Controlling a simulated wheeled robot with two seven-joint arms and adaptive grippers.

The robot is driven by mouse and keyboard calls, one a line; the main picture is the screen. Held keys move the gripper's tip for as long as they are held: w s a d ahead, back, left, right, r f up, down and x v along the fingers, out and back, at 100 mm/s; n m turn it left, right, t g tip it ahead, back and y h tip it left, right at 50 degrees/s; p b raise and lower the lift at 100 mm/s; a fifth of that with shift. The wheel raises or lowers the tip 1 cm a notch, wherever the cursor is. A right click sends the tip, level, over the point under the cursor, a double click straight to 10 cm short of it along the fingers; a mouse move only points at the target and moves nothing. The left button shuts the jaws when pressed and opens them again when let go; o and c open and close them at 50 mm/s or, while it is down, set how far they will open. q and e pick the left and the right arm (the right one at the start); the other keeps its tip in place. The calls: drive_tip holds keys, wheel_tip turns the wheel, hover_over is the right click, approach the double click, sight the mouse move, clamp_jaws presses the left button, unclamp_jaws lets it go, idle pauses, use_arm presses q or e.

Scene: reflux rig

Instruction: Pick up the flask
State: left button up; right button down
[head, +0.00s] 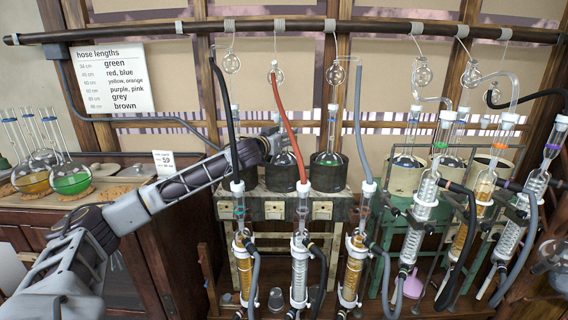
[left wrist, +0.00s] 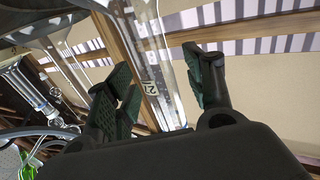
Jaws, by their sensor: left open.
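Round glass flasks sit in dark heating pots on the middle stand. One is the middle flask (head: 284,160), and the flask to its right (head: 327,158) holds green liquid. My left gripper (head: 272,143) is behind the red hose, beside the middle flask's neck, and partly hidden. In the left wrist view the left gripper (left wrist: 162,88) is open, its dark green pads apart. A clear glass neck (left wrist: 158,50) with a small number tag shows between or just beyond the fingers. I cannot tell whether they touch it. My right gripper is not in view.
Black, red and grey hoses hang in front of the pots; the red hose (head: 287,125) crosses near my left gripper. Condensers (head: 300,265) stand in front. More flasks, including a green one (head: 70,178), stand on the left bench. A green stand (head: 395,215) is at right.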

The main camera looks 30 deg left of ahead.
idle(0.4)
use_arm(q)
clamp_jaws()
